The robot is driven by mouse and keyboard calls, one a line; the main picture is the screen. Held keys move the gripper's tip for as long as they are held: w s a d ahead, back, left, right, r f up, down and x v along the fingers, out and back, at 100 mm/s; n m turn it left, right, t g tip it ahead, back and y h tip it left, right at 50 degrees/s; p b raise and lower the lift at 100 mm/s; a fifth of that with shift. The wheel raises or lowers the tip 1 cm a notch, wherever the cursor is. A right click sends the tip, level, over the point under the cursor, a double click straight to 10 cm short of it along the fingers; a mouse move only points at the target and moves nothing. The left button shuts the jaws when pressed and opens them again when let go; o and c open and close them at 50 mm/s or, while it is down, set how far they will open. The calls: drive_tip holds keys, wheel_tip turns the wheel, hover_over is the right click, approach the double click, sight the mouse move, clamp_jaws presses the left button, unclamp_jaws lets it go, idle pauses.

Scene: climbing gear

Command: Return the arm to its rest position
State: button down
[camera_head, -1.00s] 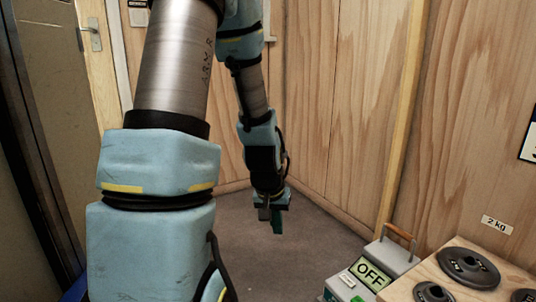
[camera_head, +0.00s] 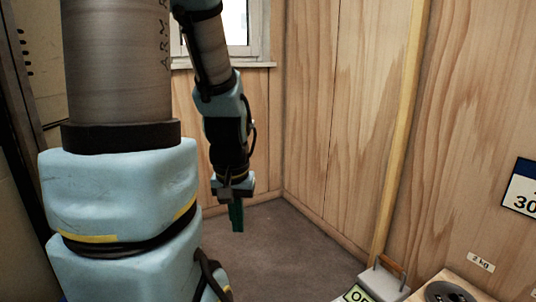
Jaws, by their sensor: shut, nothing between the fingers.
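My gripper (camera_head: 236,214) hangs at the end of my blue and grey arm, a little left of the middle of the head camera view. Its green fingers point down above the grey floor. They are shut, with nothing seen between them, and touch nothing that I can see. My upper arm fills much of the left side of the view.
A wooden panel wall (camera_head: 370,120) stands behind and to the right, with a window (camera_head: 236,25) at the back. A box with a handle (camera_head: 385,281) and a wooden box with a dark weight (camera_head: 447,292) stand at lower right. The grey floor (camera_head: 290,245) around my gripper is clear.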

wheel_tip(320, 180, up, 25)
drive_tip(key=p, duration=2.3)
drive_tip(key=shift+r, duration=0.2)
